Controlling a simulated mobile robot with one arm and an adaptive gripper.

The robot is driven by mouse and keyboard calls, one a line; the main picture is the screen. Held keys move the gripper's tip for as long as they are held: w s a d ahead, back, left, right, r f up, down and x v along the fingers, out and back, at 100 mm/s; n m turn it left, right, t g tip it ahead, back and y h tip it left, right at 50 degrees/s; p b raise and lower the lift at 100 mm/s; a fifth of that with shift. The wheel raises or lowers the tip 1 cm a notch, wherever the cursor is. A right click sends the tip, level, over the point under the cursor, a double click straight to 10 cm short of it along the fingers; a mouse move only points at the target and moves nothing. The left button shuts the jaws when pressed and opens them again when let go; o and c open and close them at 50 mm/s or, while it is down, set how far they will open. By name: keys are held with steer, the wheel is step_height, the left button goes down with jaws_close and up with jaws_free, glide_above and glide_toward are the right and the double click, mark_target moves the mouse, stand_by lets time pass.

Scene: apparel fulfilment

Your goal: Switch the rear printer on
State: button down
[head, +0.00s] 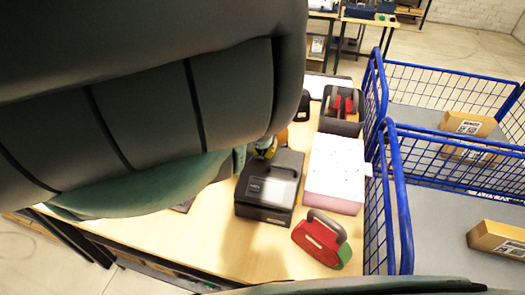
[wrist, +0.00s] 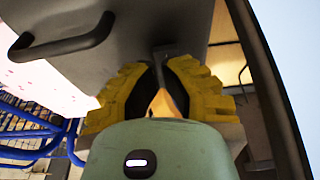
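A black label printer (head: 265,211) with a handle and a pale label on its top stands on the table. My gripper (head: 265,150) is at its far left edge, mostly hidden behind my arm. In the wrist view the printer's dark housing (wrist: 185,18) and handle (wrist: 62,42) fill the top, close to my gripper (wrist: 160,70). The power switch is not visible. A small black item (head: 303,106) stands farther back; I cannot tell what it is.
A white-pink box (head: 335,170) stands right of the printer, and a red-green tape dispenser (head: 320,240) in front. A black bin (head: 340,125) with red items is behind. Blue wire carts (head: 400,200) with cartons stand along the table's right side. My arm hides the table's left.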

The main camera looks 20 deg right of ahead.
steer(key=shift+f, duration=0.15)
steer(key=shift+s+a+f, duration=0.1)
steer(key=shift+f, duration=0.3)
stand_by(0.4)
steer(key=shift+w+d+b, duration=0.25)
steer(key=shift+w+b, duration=0.25)
steer(key=shift+b, duration=0.25)
steer(key=shift+w+d+r, duration=0.2)
steer(key=shift+r, duration=0.15)
